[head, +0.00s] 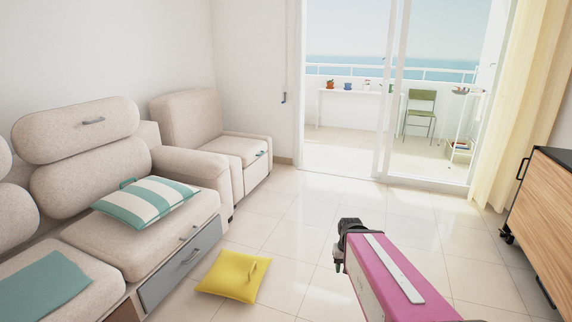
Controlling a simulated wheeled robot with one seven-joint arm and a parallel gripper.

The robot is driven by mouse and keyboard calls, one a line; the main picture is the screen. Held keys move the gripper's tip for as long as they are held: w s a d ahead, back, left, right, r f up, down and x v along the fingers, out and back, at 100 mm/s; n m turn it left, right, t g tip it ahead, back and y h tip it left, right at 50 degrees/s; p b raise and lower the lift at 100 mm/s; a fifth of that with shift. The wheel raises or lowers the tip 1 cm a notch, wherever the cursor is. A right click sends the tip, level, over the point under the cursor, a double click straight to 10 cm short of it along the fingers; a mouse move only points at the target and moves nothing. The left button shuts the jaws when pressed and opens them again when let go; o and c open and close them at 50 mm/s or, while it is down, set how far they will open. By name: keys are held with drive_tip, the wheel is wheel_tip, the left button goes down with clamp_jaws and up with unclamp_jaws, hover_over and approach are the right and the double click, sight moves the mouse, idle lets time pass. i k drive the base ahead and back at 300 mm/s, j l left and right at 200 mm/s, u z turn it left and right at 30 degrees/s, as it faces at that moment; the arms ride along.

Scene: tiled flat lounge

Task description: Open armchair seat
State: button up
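The beige armchair (190,120) stands in the back left corner beyond the sofa. Its seat (236,147) lies flat on the base, with a small handle (262,153) at the front edge. My gripper (342,262) is at the end of my pink arm, low in the front middle, over the tiled floor. It is well apart from the armchair, to the right and nearer. Its fingers are dark and small here, so I cannot tell whether they are open.
A beige sofa (125,235) with a striped cushion (146,203) fills the left side. A yellow cushion (228,276) lies on the floor before it. A wooden cabinet (545,215) stands at the right. Tiled floor (310,205) is clear between my gripper and the armchair.

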sight(248, 149)
drive_tip(key=i, duration=1.5)
drive_tip(key=i+l, duration=0.1)
drive_tip(key=i, duration=1.4)
drive_tip(key=i+u, duration=0.1)
drive_tip(key=i, duration=1.4)
